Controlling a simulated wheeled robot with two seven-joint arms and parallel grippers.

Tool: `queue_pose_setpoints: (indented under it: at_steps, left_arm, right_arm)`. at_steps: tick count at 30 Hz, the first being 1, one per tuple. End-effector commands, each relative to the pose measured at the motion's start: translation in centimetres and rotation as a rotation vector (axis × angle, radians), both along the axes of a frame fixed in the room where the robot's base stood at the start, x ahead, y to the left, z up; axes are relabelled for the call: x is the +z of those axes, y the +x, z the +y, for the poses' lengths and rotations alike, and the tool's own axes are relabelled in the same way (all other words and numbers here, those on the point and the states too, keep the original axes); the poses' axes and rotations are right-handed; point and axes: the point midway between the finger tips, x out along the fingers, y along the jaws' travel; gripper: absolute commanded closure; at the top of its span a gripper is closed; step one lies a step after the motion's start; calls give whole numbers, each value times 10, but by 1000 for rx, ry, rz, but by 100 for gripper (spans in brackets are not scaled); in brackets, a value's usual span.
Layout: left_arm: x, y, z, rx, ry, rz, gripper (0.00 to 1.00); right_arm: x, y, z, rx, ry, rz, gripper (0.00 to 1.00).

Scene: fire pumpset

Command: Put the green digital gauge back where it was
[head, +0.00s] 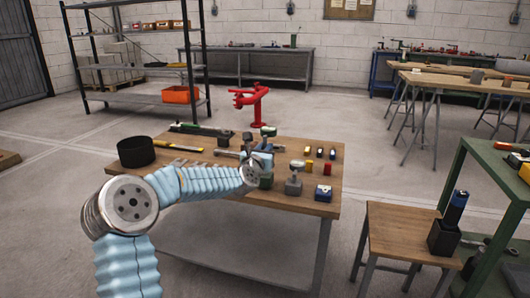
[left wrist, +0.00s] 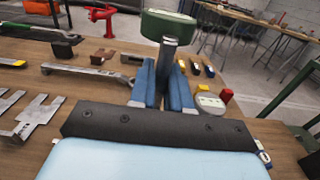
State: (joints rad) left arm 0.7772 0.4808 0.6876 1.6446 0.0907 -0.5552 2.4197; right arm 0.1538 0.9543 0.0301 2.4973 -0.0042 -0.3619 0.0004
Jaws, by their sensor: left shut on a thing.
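In the left wrist view the green digital gauge (left wrist: 168,28) has a green rounded head on a dark grey stem. My left gripper (left wrist: 165,82) is shut on the stem, with a blue finger on each side and the head beyond the fingertips. In the head view my left gripper (head: 264,149) is over the wooden table (head: 222,187), with the gauge (head: 268,131) at its tips, small and hard to make out. My right gripper is in neither view.
A grey block (head: 293,186) with a round-topped piece stands right of my gripper, near small red, yellow and blue items. Tools and a black ring (head: 136,152) lie left. A stool (head: 398,232) and a green bench (head: 497,180) stand to the right.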

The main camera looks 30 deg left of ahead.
Motion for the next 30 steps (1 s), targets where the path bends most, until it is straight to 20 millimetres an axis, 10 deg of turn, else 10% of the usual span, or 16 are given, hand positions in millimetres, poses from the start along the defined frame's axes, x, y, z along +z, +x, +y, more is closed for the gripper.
queue_pose_setpoints:
  at_steps: [14, 15, 20, 30]
  left_arm:
    - [-10, 0, 0, 1, 1, -6, 100]
    - [-12, -1, 0, 0, -1, -2, 81]
    - [-11, 0, 0, 0, -1, -2, 57]
    - [-7, 0, 0, 0, 0, -1, 57]
  right_arm:
    - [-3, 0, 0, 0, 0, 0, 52]
    - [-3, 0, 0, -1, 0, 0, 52]
    - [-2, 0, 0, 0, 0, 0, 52]
    - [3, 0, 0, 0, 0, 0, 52]
